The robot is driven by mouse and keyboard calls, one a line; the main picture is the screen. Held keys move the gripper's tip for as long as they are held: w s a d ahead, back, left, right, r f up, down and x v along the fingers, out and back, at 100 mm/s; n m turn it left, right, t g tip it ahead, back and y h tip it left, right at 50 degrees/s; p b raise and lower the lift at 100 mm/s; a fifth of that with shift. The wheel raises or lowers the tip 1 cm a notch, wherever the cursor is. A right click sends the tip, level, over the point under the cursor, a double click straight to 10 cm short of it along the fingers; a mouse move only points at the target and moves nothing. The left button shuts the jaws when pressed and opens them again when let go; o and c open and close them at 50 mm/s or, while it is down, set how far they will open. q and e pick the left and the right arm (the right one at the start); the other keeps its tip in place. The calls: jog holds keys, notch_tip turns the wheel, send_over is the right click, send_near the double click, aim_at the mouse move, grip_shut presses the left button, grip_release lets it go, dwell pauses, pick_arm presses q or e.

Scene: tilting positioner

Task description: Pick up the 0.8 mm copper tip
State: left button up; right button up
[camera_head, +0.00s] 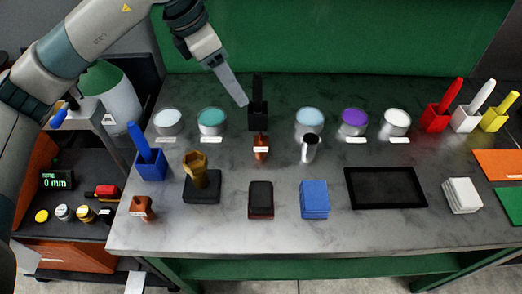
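Two small copper-coloured pieces with white labels are in view, and the labels are too small to read. One copper piece (261,153) is at the middle of the bench, in front of a black holder. The other copper piece (141,206) is at the bench's front left corner. I cannot tell which is the 0.8 mm tip. My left gripper (243,101) comes in from the upper left and points down beside the black holder, above and left of the middle copper piece. Its fingers overlap in this view, so their opening is hidden. My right gripper is not in view.
A black holder (258,121) with a black upright item stands close to my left gripper. Several lidded tins line the back. A blue holder (150,165), a brass-coloured part (197,169), blue blocks (314,199) and a black tray (386,205) stand nearer. The front edge is mostly clear.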

pick_arm(q)
notch_tip(320, 180, down, 2)
jog(key=shift+b, duration=0.6)
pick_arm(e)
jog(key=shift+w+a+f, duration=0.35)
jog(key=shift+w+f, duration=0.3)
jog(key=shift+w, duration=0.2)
pick_arm(q)
jog(key=shift+f, duration=0.1)
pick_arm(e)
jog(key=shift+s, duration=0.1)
pick_arm(q)
jog(key=p, duration=0.3)
send_near(261, 132)
jog(key=p+x, duration=0.1)
jog(key=x, duration=0.3)
jog(key=shift+f+p, duration=0.15)
jog(key=shift+p, duration=0.15)
jog(key=shift+w+d+f, duration=0.1)
jog(key=shift+d+f, duration=0.05)
jog(key=shift+f, duration=0.15)
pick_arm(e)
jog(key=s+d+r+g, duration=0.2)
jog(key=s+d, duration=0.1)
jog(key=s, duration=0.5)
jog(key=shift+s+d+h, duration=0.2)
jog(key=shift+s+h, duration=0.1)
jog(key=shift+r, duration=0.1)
